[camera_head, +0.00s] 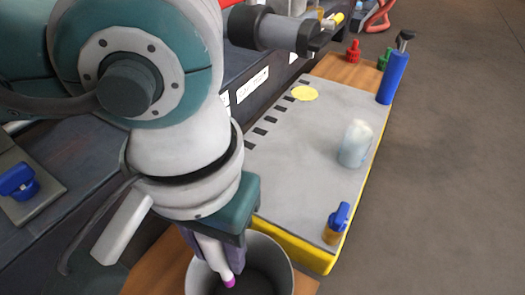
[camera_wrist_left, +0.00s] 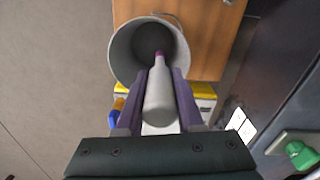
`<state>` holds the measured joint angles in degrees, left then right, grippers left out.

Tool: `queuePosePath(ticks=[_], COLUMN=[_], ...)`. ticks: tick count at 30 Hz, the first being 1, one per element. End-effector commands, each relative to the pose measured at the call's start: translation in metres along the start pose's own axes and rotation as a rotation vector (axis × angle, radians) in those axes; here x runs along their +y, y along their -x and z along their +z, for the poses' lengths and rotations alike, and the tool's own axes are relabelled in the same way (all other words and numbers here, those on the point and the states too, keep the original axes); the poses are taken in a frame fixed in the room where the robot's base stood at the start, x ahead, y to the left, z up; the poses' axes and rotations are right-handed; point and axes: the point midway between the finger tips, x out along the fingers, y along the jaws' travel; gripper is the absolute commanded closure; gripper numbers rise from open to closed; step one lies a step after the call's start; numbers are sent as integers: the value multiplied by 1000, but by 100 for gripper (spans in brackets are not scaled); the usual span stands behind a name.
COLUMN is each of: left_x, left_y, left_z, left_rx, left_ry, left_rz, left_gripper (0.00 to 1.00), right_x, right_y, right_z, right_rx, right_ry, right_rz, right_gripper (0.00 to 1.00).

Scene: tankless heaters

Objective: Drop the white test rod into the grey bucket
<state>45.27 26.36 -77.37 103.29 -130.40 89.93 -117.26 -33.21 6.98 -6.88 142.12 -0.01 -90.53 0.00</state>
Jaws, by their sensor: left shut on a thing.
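The white test rod (camera_head: 213,258) with a magenta tip points down into the mouth of the grey bucket (camera_head: 281,262) in the head view. My left gripper (camera_head: 212,252) is shut on the rod, with the bucket below it. In the left wrist view, the rod (camera_wrist_left: 160,101) lies between the two purple fingers of my left gripper (camera_wrist_left: 160,75). Its tip overlaps the opening of the bucket (camera_wrist_left: 121,52). The bucket looks empty inside where I can see; part of it is hidden by the arm. My right gripper does not show.
The bucket stands on a wooden surface (camera_wrist_left: 213,35). Beside it is a grey-topped yellow board (camera_head: 312,150) holding a pale translucent bottle (camera_head: 355,143), a blue cylinder (camera_head: 393,79) and a small blue-and-orange item (camera_head: 337,223). Bare floor (camera_head: 455,160) lies to the right.

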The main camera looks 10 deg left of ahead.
Motion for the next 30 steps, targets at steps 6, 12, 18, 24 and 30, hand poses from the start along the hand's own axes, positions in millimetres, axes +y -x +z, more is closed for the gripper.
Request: queuePosePath(ticks=[6,12,18,24,30], left_x=[0,0,0,0,0], left_y=[-11,-10,-10,-10,-2], left_z=[0,0,0,0,0], left_rx=[0,0,0,0,1], left_ry=[0,0,0,0,0], left_rz=[-1,-1,-1,-1,-1], left_gripper=[100,59,37,29,29], right_x=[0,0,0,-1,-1], right_y=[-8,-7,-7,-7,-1], right_z=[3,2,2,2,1], right_rx=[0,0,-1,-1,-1], right_ry=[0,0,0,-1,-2], right_rz=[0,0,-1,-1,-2], right_gripper=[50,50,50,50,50])
